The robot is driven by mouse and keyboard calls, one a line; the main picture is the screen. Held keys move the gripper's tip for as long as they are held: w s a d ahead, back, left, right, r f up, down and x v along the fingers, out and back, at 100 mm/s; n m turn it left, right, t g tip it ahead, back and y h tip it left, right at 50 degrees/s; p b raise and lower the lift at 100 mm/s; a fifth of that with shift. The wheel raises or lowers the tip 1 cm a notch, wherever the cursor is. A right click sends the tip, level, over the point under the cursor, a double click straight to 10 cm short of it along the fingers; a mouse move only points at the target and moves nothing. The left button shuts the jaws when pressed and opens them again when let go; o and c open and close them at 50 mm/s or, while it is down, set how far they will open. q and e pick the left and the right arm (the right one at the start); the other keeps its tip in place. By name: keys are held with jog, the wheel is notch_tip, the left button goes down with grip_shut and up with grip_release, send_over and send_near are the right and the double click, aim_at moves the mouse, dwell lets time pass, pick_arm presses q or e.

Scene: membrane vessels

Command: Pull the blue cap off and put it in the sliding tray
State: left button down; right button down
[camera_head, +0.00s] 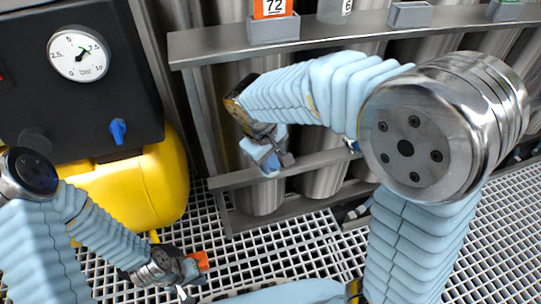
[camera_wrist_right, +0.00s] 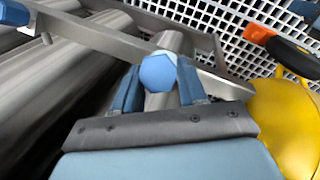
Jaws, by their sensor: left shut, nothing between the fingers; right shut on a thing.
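The blue cap (camera_wrist_right: 158,73) shows its hexagonal face in the right wrist view, between the two blue fingertips of my right gripper (camera_wrist_right: 158,88). That gripper is shut on it. In the head view my right gripper (camera_head: 272,158) is in front of the steel vessels, near the lower rail; the cap is hard to make out there. My left gripper (camera_head: 190,283) is low at the left over the grating, shut and empty. Small grey trays sit along the upper shelf, one (camera_head: 410,15) apparently empty; I cannot tell which is the sliding tray.
A yellow tank (camera_head: 150,190) stands at left below a dark gauge panel (camera_head: 75,105). White grating (camera_head: 275,250) covers the floor. Another blue part (camera_wrist_right: 15,13) shows at upper left.

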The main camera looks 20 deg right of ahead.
jog(key=shift+s+r, duration=0.25)
jog(key=shift+r, duration=0.15)
jog(key=shift+s+r+p, duration=0.15)
jog(key=shift+s+p, duration=0.05)
jog(key=shift+p, duration=0.25)
jog(key=s+r+p, duration=0.2)
jog(key=s+r, duration=0.1)
jog(key=s, duration=0.6)
jog(key=s+r+p, duration=0.2)
jog(key=s+p, duration=0.1)
jog(key=s, duration=0.7)
jog(key=shift+s+d+r, duration=0.3)
jog(key=shift+d+r, duration=0.05)
jog(key=shift+r, duration=0.05)
